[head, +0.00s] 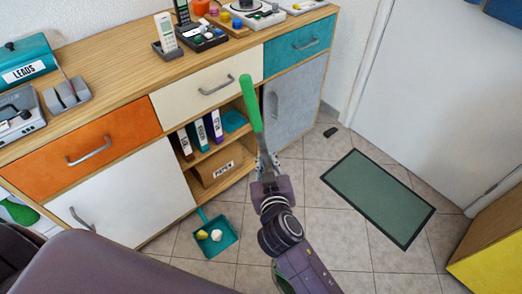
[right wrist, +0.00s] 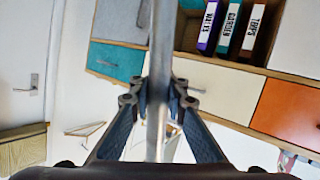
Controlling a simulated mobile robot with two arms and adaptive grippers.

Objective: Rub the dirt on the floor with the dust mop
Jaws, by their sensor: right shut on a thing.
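The dust mop shows as a handle with a green grip (head: 251,103), standing up in front of the cabinet in the head view. My right gripper (head: 267,165) is shut on the handle just below the green grip. In the right wrist view, the grey pole (right wrist: 160,60) runs between the two fingers of my right gripper (right wrist: 156,97). The mop's head is not visible; my right arm covers part of the floor below the grip. I cannot make out any dirt on the tiled floor (head: 330,235). My left gripper is not in view.
A wooden cabinet (head: 110,80) with drawers, doors and binders stands close behind the mop. A teal dustpan (head: 226,247) holding small pale pieces lies at its foot. A green mat (head: 378,196) lies at right, beside a white door (head: 430,90). Tiles between them are open.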

